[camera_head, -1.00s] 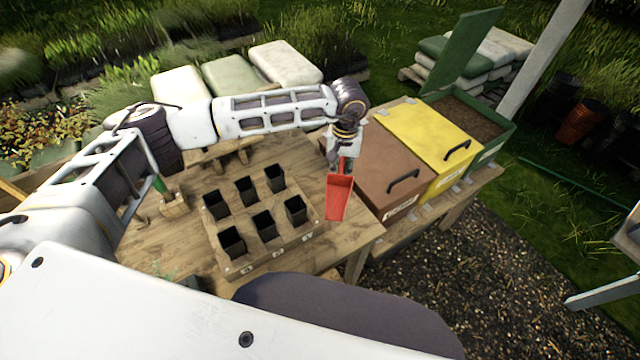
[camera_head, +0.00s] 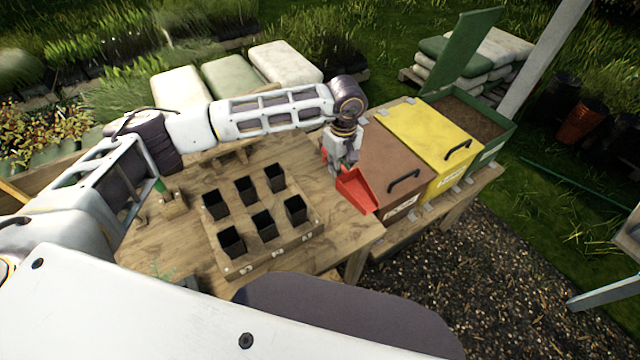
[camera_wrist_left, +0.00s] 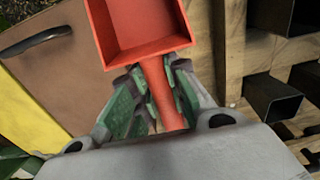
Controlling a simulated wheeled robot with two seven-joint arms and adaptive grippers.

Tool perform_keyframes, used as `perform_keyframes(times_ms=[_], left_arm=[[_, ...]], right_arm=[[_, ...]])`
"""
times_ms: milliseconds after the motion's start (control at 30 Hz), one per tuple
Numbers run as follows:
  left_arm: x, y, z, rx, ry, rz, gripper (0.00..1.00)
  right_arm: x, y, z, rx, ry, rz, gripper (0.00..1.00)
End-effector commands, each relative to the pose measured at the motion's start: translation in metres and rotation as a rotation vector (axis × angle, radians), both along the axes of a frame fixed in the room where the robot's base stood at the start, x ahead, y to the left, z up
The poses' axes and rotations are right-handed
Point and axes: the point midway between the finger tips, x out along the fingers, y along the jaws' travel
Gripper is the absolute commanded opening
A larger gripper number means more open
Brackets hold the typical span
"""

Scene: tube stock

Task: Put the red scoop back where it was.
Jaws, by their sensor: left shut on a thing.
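The red scoop (camera_head: 357,189) is in my left gripper (camera_head: 344,166), above the right end of the wooden table, close to the brown bin. In the left wrist view, the scoop's open tray (camera_wrist_left: 138,28) points away from the gripper and looks empty. The green-padded fingers of the left gripper (camera_wrist_left: 150,100) are shut around the red handle (camera_wrist_left: 165,95). In the head view the arm's wrist hides part of the handle. I cannot tell whether the scoop touches the table. My right gripper is not in view.
A wooden tray (camera_head: 282,245) with several black pots stands on the table (camera_head: 190,237). Brown (camera_head: 391,165) and yellow (camera_head: 432,135) lidded bins and an open green bin (camera_head: 493,145) stand right. A small wooden holder (camera_head: 173,207) stands left. Bare tabletop lies between tray and brown bin.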

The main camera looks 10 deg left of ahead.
Motion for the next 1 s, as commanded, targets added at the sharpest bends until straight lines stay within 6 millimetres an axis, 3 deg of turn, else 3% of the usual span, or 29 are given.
perform_keyframes(times_ms=[1000], left_arm=[[0.0018, 0.007, 0.0001, -0.002, -0.001, 0.767, 0.0]], right_arm=[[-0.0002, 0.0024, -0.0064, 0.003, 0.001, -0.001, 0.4]])
